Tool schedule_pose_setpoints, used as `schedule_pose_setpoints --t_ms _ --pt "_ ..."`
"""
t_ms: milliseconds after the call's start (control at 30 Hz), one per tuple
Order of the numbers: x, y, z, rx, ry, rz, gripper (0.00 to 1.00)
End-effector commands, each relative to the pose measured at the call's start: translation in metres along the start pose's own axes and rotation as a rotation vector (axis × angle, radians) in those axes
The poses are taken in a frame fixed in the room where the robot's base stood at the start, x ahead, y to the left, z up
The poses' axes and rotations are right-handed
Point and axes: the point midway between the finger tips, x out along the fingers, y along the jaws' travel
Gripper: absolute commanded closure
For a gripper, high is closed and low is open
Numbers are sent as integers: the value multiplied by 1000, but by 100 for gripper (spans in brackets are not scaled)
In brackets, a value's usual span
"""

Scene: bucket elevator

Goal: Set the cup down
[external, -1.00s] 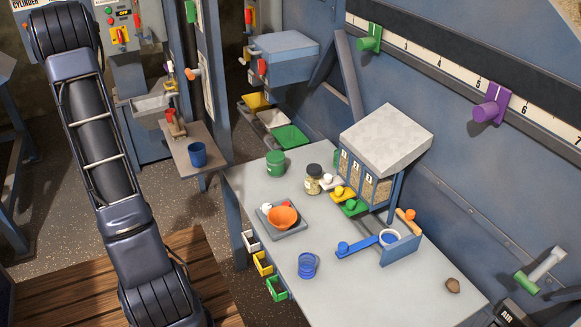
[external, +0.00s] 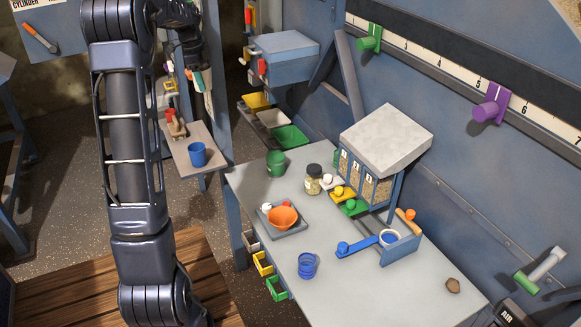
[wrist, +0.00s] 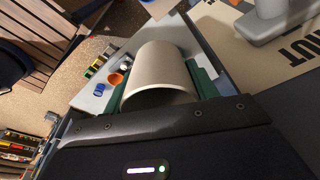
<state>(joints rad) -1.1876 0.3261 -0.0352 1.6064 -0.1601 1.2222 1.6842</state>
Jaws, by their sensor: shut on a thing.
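A cream cup (wrist: 155,72) fills the middle of the wrist view, its open rim toward the camera. The green fingers of my gripper (wrist: 162,84) are on both sides of it and shut on it. In the external view my gripper (external: 199,77) is high at the upper left, in front of the blue post and above the small shelf (external: 183,150). The cup is hard to make out there. In the wrist view the grey table lies well beyond the cup, so the cup is held in the air.
A blue cup (external: 197,154) stands on the shelf. The grey table (external: 360,295) holds a green cup (external: 275,163), a jar (external: 313,180), an orange bowl (external: 283,217) on a scale, a blue cup-like vessel (external: 307,266) and a hopper (external: 385,140). Its front is mostly clear.

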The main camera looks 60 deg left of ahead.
Motion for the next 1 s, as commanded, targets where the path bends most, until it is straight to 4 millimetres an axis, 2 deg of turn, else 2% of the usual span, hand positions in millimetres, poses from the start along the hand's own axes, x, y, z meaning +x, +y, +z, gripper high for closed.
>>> schedule_pose_setpoints --t_ms 33,267,467,767,1000 --pt "3 3 -22 29 0 5 64" --pt "17 26 -112 145 2 25 64" --pt "30 56 -190 250 2 43 64" --pt "46 119 -295 409 2 69 64" --pt "59 182 -368 537 1 90 64"
